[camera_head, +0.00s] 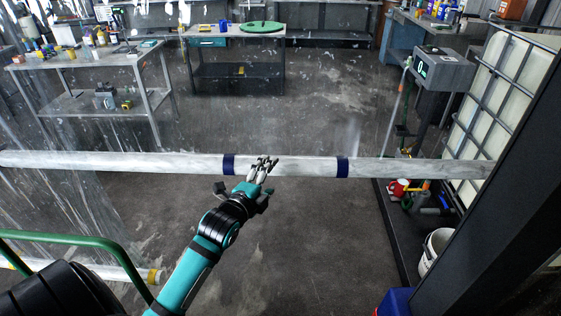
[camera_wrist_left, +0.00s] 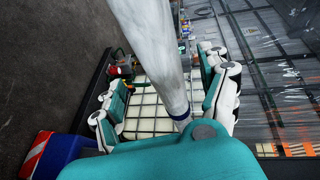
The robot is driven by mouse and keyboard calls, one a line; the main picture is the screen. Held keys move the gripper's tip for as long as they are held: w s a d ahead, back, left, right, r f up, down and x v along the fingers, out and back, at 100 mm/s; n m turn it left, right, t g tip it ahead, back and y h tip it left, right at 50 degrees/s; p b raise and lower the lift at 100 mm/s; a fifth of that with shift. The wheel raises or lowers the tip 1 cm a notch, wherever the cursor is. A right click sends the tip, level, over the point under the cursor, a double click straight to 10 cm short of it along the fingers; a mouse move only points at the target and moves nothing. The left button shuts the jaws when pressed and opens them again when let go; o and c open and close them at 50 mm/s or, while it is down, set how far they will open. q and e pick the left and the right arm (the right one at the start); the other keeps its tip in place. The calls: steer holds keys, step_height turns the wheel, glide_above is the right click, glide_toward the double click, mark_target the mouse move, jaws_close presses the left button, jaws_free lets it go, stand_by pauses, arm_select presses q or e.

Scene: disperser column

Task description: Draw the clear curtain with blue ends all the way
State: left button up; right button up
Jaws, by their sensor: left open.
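A long pale, cloudy roll (camera_head: 290,166) runs level across the head view, with a dark blue band (camera_head: 228,165) and a second blue band (camera_head: 342,167) near its middle. A clear, streaked sheet (camera_head: 60,215) hangs at the left; I cannot tell how it joins the roll. My left gripper (camera_head: 263,168) is open at the roll, between the bands and closer to the left one. In the left wrist view the roll (camera_wrist_left: 150,45) passes between the spread fingers of my left gripper (camera_wrist_left: 165,95), with a blue band (camera_wrist_left: 182,112) low between them. My right gripper is not in view.
A metal table (camera_head: 90,60) stands at the left, and a bench with a green disc (camera_head: 261,27) at the back. A grey machine (camera_head: 440,72) and a caged white tank (camera_head: 505,90) stand at the right. A green rail (camera_head: 70,238) is near left. The middle floor is clear.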

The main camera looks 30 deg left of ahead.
mark_target(280, 165)
arm_select(q)
steer(key=p+x, duration=0.1)
steer(key=x, duration=0.6)
steer(key=shift+w, duration=0.35)
steer(key=shift+c, duration=0.4)
